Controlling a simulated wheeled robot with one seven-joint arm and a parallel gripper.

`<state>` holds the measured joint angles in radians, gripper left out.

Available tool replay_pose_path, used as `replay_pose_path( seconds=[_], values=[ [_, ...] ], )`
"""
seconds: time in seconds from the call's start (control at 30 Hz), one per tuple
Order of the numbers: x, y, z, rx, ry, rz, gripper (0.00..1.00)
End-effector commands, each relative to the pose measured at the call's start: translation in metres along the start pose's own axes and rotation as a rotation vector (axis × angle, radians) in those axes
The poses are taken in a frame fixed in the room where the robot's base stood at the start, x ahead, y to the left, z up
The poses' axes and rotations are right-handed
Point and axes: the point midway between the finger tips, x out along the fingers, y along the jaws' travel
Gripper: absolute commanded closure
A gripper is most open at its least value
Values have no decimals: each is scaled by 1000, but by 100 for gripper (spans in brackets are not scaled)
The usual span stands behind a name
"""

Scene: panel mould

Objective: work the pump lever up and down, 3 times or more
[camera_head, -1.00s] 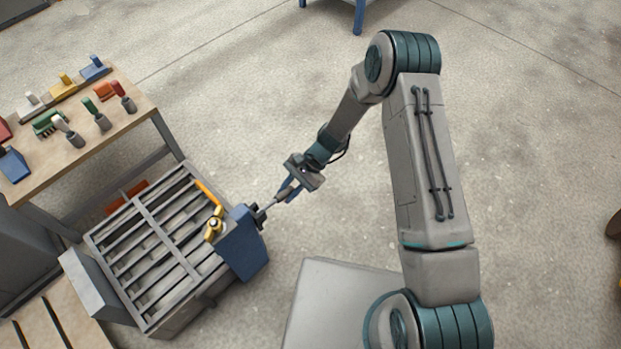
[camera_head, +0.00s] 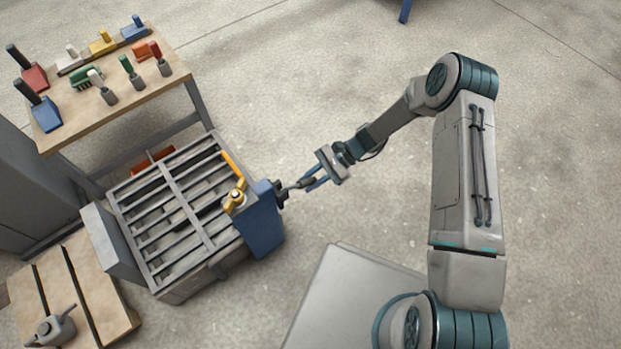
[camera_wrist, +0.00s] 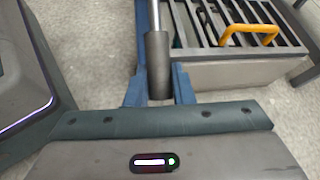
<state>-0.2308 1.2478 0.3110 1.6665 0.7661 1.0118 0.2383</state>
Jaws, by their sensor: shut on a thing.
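The blue pump box (camera_head: 260,228) is mounted on the right side of the slatted mould frame. Its pump lever (camera_head: 296,185) sticks out to the right toward my gripper (camera_head: 315,181). In the wrist view, the lever (camera_wrist: 157,62) is a metal rod with a dark cylindrical grip. My blue gripper fingers (camera_wrist: 158,92) are shut on this grip, one on each side. The lever's pivot is hard to make out.
The grey slatted frame (camera_head: 172,212) has a yellow-orange handle (camera_wrist: 249,31). A workbench (camera_head: 120,108) with several tools stands behind left. A wooden pallet (camera_head: 98,290) with a grey can (camera_head: 55,328) is at lower left.

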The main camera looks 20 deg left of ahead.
Motion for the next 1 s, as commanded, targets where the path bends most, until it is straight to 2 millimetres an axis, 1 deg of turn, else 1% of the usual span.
replay_pose_path(
  seconds=[0.03, 0.07, 0.1, 0.17, 0.2, 0.47, 0.57, 0.67, 1.0],
  values=[
    [-2, -2, -5, 1, 13, -8, 100],
    [-2, -2, -5, 1, 13, -8, 100],
    [-2, -2, -5, 2, 13, -8, 76],
    [-1, -2, -4, 2, 12, -7, 59],
    [-1, -2, -4, 2, 11, -6, 57],
    [-1, -1, -2, 0, 6, -3, 57],
    [-7, -1, -1, 0, 6, -3, 57],
    [-22, -2, 0, 1, 8, -5, 57],
    [-99, -2, 0, 1, 9, -5, 57]
  ],
)
